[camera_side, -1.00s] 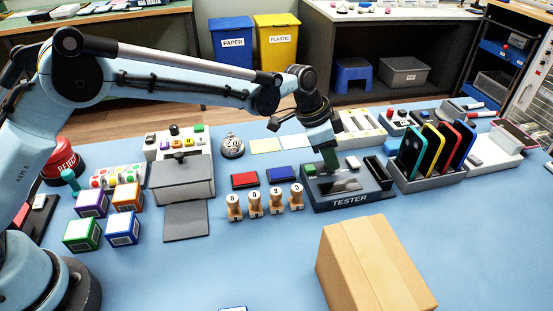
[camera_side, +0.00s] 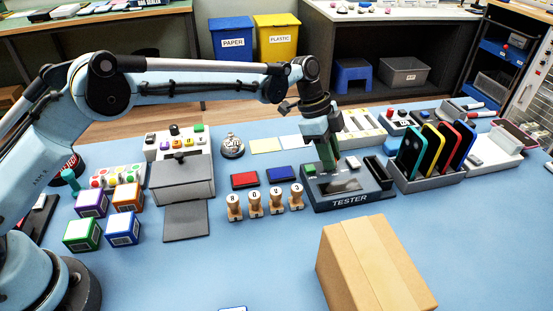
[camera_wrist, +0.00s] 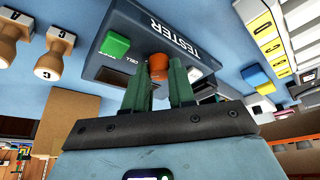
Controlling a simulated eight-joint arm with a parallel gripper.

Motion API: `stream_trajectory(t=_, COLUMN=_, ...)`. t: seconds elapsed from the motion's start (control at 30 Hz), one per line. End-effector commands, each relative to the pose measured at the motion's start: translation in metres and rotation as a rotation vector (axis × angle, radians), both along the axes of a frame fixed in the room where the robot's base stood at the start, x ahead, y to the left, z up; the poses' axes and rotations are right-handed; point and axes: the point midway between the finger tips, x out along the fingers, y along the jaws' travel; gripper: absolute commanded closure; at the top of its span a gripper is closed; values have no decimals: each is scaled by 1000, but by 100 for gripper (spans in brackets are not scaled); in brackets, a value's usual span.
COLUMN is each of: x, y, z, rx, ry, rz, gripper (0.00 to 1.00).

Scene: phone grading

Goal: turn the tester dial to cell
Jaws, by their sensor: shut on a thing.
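The tester (camera_side: 350,200) is a dark box with a white TESTER label on its front. In the wrist view, the tester (camera_wrist: 135,15) shows a green button (camera_wrist: 113,45) and small lettering that seems to read CELL. My gripper (camera_side: 330,168) points down at the tester from above. In the wrist view, my gripper (camera_wrist: 161,76) has its two green fingers on either side of an orange-brown dial (camera_wrist: 158,65), shut on it. The fingers hide part of the dial, and I cannot tell where it points.
Wooden stamps (camera_side: 276,200) stand just left of the tester. A rack of coloured phones (camera_side: 440,170) is on its right. A cardboard box (camera_side: 345,275) stands in front. Red and blue pads (camera_side: 280,173) lie behind the stamps. The front left mat is mostly clear.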

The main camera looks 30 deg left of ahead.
Motion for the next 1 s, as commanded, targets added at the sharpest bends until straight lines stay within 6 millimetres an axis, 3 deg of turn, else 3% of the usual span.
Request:
stream_trajectory(t=0.3, x=0, y=0, z=0, rx=1, ry=0, rz=-1, gripper=100)
stream_trajectory(t=0.33, x=0, y=0, z=0, rx=1, ry=0, rz=0, gripper=73)
stream_trajectory(t=0.47, x=0, y=0, z=0, rx=1, ry=0, rz=0, gripper=53)
stream_trajectory(t=0.8, x=0, y=1, z=2, rx=1, ry=0, rz=0, gripper=51)
stream_trajectory(t=1.0, x=-1, y=10, z=24, rx=0, ry=-1, rz=1, gripper=51)
